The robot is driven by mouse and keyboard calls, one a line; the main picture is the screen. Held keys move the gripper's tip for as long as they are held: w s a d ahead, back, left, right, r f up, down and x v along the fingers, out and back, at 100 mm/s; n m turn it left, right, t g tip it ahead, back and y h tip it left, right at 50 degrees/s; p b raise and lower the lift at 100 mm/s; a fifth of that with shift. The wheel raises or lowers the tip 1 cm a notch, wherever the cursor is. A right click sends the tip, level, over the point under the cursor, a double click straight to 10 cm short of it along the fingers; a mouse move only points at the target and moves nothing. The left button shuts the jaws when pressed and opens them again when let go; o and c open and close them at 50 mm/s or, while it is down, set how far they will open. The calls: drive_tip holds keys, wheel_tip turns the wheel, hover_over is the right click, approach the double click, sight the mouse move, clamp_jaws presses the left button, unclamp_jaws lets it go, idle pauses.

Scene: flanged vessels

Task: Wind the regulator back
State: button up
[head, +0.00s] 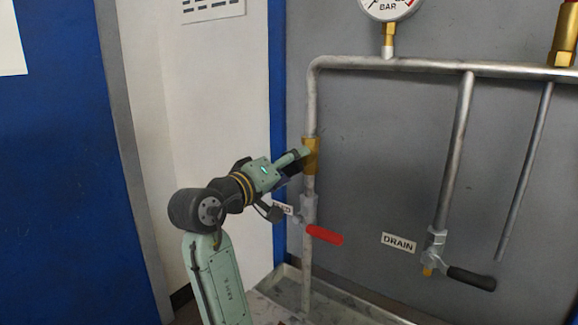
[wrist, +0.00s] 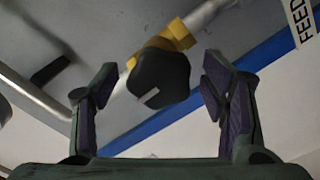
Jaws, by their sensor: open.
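The regulator is a brass body (head: 311,160) on the vertical pipe at left in the head view. In the wrist view its black lobed knob (wrist: 166,72) with a pale mark shows in front of the brass body (wrist: 177,36). My gripper (wrist: 158,90) is open, with one finger on each side of the knob and a visible gap to both. In the head view my gripper (head: 297,165) is up against the regulator and hides most of the knob.
Below the regulator is a valve with a red handle (head: 323,235). A black-handled drain valve (head: 470,278) is at lower right, by a DRAIN label (head: 399,243). A pressure gauge (head: 389,8) tops the pipe. A FEED label (wrist: 302,18) shows in the wrist view.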

drive_tip(key=v, duration=1.2)
